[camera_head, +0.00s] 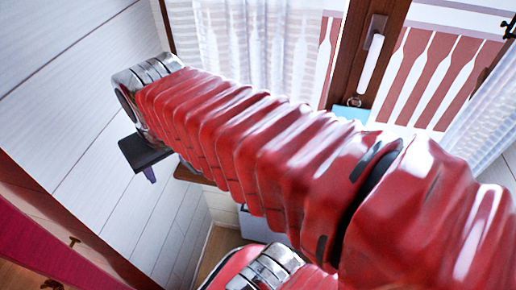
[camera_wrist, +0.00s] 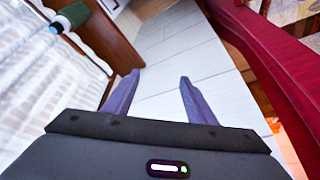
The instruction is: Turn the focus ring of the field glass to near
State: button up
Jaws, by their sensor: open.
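A dark green cylinder (camera_wrist: 72,16) with a pale band and a light blue end shows at the upper left of the wrist view. It may be the field glass, but I cannot make out a focus ring or its marks. My gripper (camera_wrist: 159,76) is open, its two purple-grey fingers apart with nothing between them. The cylinder is beyond the left finger and apart from it. In the head view my gripper's dark body and part of one finger (camera_head: 150,174) show at the left. I cannot identify the field glass there; my red arm covers much of the middle.
A white curtain (camera_head: 245,45) hangs by a wooden frame with a white handle (camera_head: 371,62). A light blue item (camera_head: 352,113) is below the handle. White plank wall (camera_head: 75,90) fills the left. A crimson edge (camera_wrist: 265,50) runs along the right of the wrist view.

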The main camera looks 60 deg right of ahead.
jog(key=s+d+f+m+g, duration=0.1)
jog(key=d+m, duration=0.2)
jog(key=d, duration=0.5)
jog(key=s+d+f+m+g, duration=0.1)
jog(key=d+m+g, duration=0.1)
jog(key=d, duration=0.7)
jog(key=s+d+f+m+g+y, duration=0.1)
jog(key=d+m, duration=0.3)
jog(key=d, duration=0.5)
jog(key=shift+s+d+f, duration=0.15)
jog(key=shift+s+f, duration=0.1)
jog(key=shift+s, duration=0.3)
notch_tip(320, 180, down, 14)
jog(key=shift+r, duration=0.1)
jog(key=shift+c, duration=0.5)
jog(key=c, duration=0.9)
jog(key=shift+c, duration=0.2)
